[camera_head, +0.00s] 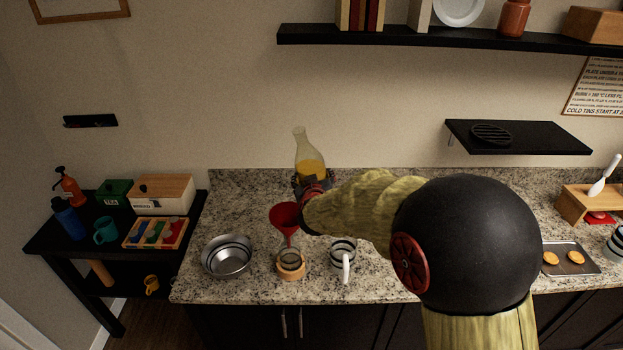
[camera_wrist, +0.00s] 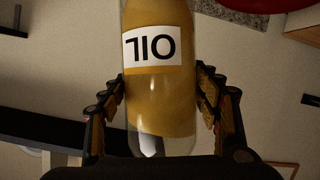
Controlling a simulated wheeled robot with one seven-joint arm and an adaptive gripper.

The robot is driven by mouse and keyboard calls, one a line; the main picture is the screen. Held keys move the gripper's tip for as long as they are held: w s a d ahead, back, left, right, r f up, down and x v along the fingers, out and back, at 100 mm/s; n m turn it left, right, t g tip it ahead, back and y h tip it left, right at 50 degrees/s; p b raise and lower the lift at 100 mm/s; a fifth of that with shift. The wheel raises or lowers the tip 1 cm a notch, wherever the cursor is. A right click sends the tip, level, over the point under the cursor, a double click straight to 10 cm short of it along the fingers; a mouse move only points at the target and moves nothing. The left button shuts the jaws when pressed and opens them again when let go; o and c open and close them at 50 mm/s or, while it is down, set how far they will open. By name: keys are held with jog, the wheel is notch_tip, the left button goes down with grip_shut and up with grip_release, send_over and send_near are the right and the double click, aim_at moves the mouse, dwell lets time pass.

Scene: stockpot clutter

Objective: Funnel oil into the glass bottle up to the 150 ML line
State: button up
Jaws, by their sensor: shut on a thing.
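My gripper (camera_head: 311,184) is shut on the oil bottle (camera_head: 308,160), a clear bottle with yellow oil, held in the air above the counter. In the wrist view the oil bottle (camera_wrist: 160,85) stands between the fingers, and its white OIL label appears upside down. In the head view it is slightly tilted, with its neck up. A red funnel (camera_head: 285,216) stands just left of and below my gripper, its spout going down into the glass bottle (camera_head: 291,257). The glass bottle sits in a round wooden holder (camera_head: 291,270). Its level marks are too small to read.
A metal bowl (camera_head: 228,257) stands left of the glass bottle. A striped mug (camera_head: 343,252) stands close on its right. A baking tray (camera_head: 570,258) lies further right. A black shelf (camera_head: 400,38) hangs above. Counter in front of the wall at left is clear.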

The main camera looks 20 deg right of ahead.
jog(key=shift+d+r+n+h, duration=0.1)
jog(key=shift+d+n+h, duration=0.3)
jog(key=shift+d, duration=0.5)
jog(key=shift+d+r+n+h, duration=0.1)
jog(key=shift+d+n+h, duration=0.1)
jog(key=shift+d+n, duration=0.5)
jog(key=shift+d+b, duration=0.35)
jog(key=shift+d, duration=0.1)
jog(key=shift+d+f+t, duration=0.1)
jog(key=shift+d+t, duration=0.2)
jog(key=shift+d+n+h+b, duration=0.3)
jog(key=shift+d+n+h, duration=0.1)
jog(key=shift+n, duration=0.6)
jog(key=shift+d+f+b, duration=0.25)
jog(key=shift+f+b, duration=0.5)
jog(key=shift+f, duration=0.15)
jog(key=shift+d+f+b, duration=0.25)
jog(key=shift+f+b, duration=0.5)
jog(key=shift+f, duration=0.2)
jog(key=shift+d+f+b, duration=0.25)
jog(key=shift+f+b, duration=0.5)
jog(key=shift+f, duration=0.15)
jog(key=shift+d+t+h, duration=0.1)
jog(key=shift+t+h, duration=0.2)
jog(key=shift+d+f+n, duration=0.2)
jog(key=shift+d+n, duration=0.05)
jog(key=shift+n, duration=0.05)
jog(key=shift+d+f+n+b, duration=0.15)
jog(key=shift+d+n+b, duration=0.15)
jog(key=shift+b, duration=0.15)
